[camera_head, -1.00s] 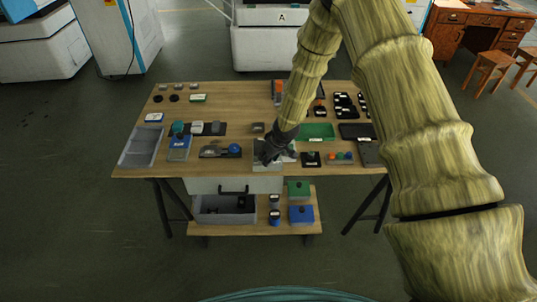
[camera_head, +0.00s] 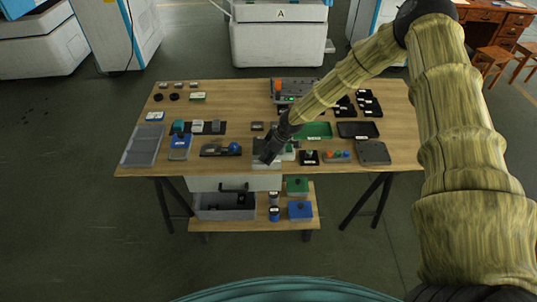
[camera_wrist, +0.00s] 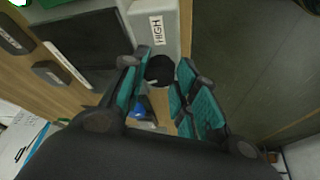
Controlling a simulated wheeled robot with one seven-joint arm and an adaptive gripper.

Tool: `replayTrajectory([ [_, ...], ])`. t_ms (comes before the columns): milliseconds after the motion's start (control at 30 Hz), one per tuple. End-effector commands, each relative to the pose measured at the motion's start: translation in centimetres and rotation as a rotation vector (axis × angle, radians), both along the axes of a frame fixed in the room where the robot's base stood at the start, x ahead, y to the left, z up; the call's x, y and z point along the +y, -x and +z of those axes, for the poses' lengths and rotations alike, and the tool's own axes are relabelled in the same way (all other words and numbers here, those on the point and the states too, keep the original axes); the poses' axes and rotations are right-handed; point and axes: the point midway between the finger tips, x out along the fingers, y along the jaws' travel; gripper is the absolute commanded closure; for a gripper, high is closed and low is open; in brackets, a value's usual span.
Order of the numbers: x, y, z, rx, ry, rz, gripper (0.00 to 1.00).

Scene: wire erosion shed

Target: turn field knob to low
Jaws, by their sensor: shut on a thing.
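The field knob (camera_wrist: 160,69) is black and round, seen between my fingertips in the wrist view. It sits on a pale grey box (camera_wrist: 172,12) with a white "HIGH" label (camera_wrist: 157,30) beside the knob. My gripper (camera_wrist: 164,82) is shut on the knob, its teal-padded fingers on both sides of it. In the head view my gripper (camera_head: 266,156) is down at the pale box near the table's front edge, and it hides the knob. No "LOW" label can be made out; my fingers cover part of the box.
A green tray (camera_head: 315,131) and a small black box (camera_head: 309,157) are to the right. A grey bin (camera_head: 225,206) and coloured boxes sit on the shelf below.

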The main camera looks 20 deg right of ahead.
Motion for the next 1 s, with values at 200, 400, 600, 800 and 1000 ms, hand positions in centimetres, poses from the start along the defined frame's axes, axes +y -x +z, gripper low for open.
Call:
replayTrajectory([
  [200,-0.08,-0.14,0.06,-0.002,-0.001,0.032,0.95],
  [400,-0.08,-0.13,0.04,-0.002,0.0,0.044,0.95],
  [600,-0.08,-0.13,0.03,-0.001,0.001,0.044,0.95],
  [800,-0.08,-0.12,0.03,-0.002,0.0,0.043,0.58],
  [1000,-0.07,-0.09,0.01,0.0,0.0,0.043,0.49],
])
